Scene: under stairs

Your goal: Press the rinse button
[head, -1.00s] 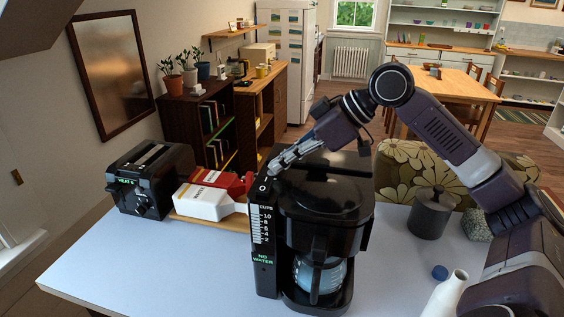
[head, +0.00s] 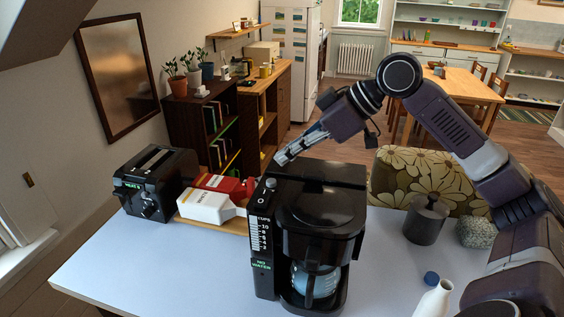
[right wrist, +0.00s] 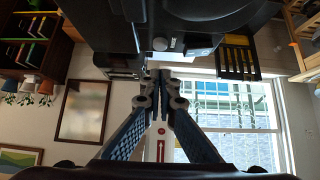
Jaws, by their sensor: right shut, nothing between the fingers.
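The black coffee maker (head: 320,207) stands on the table, with a glass carafe at its front. Its left column has a white cup scale and a green "NO WATER" label (head: 262,265). A small grey knob or button (head: 271,183) sits on top of this column, above a white ring mark; no "rinse" wording is legible. My right gripper (head: 281,157) is shut and empty, its tips just above and behind that button, apart from it in the picture. In the right wrist view, the closed fingertips (right wrist: 160,76) point toward the machine's dark body. My left gripper is not in view.
A black toaster (head: 155,185) and red and white cartons (head: 207,206) on a wooden board stand left of the machine. A grey canister (head: 427,220), a blue cap (head: 431,278) and a white bottle (head: 434,302) are at right. The table's front left is clear.

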